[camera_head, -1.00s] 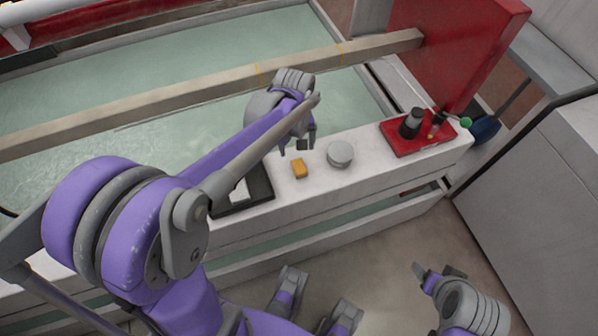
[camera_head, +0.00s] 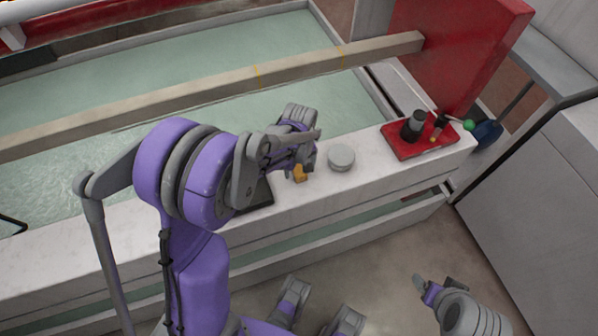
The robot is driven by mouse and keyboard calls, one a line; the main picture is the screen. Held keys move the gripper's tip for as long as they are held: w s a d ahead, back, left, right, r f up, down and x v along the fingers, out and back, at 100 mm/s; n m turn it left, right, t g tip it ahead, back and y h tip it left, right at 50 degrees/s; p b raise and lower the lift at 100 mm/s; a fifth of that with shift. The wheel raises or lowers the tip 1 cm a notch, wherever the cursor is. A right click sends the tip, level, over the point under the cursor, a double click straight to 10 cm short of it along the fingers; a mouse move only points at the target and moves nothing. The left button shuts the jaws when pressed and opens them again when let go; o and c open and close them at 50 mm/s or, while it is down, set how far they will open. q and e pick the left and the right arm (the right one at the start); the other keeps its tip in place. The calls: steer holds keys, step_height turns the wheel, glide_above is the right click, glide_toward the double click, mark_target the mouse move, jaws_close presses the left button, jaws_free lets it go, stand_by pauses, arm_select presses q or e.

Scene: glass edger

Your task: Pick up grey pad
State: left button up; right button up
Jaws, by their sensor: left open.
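A round grey pad (camera_head: 341,157) lies flat on the white ledge. A small orange-yellow block (camera_head: 300,174) lies to its left on the same ledge. My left gripper (camera_head: 304,162) is open, at the yellow block and just left of the grey pad, apart from the pad. Its fingers are partly hidden by its own hand and wrist, so I cannot tell whether they touch the block. My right gripper (camera_head: 437,284) is at the lower right, over the floor, away from the ledge. Its fingers are apart and nothing shows between them.
A red tray (camera_head: 398,153) with dark bottle-like items stands to the right on the white ledge (camera_head: 325,198). A dark tray (camera_head: 262,195) is mostly hidden behind my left arm. A beam (camera_head: 200,92) and a red panel (camera_head: 455,50) stand behind.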

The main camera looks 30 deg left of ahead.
arm_select(q)
steer(key=shift+f, duration=0.35)
jaws_close()
